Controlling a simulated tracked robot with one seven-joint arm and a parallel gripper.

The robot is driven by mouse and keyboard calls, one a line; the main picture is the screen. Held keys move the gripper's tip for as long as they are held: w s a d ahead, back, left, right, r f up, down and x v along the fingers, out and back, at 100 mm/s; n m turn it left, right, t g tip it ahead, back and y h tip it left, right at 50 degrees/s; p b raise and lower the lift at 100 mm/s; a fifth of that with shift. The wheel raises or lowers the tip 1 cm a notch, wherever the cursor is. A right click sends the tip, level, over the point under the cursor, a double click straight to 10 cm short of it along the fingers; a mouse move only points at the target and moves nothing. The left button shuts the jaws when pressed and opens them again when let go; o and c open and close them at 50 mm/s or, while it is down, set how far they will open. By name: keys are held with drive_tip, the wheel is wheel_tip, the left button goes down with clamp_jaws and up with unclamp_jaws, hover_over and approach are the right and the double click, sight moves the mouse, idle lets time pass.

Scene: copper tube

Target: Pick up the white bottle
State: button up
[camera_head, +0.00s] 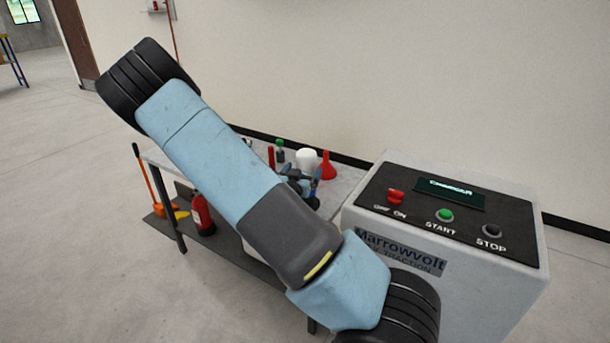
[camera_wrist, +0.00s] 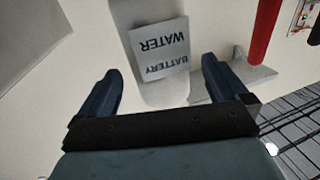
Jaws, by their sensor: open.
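The white bottle (camera_head: 307,158) stands on the grey workbench (camera_head: 345,182) near the wall, partly hidden by my gripper (camera_head: 303,188) in the head view. In the wrist view the white bottle (camera_wrist: 124,16) fills the upper middle and shows a grey label reading "BATTERY WATER", upside down. My gripper (camera_wrist: 161,66) is open, with one dark blue finger on each side of the bottle's lower part in the picture. Nothing is held. I cannot tell how far the bottle is from the fingers in depth.
A red funnel (camera_head: 327,168) stands just right of the bottle. A green-capped bottle (camera_head: 280,151) and a red cylinder (camera_head: 271,157) stand to its left. The Marrowvolt control box (camera_head: 500,280) is at right. A fire extinguisher (camera_head: 202,214) is on the lower shelf.

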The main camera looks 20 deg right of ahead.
drive_tip(key=shift+x, duration=2.75)
drive_tip(key=shift+d, duration=0.1)
drive_tip(key=c, duration=1.5)
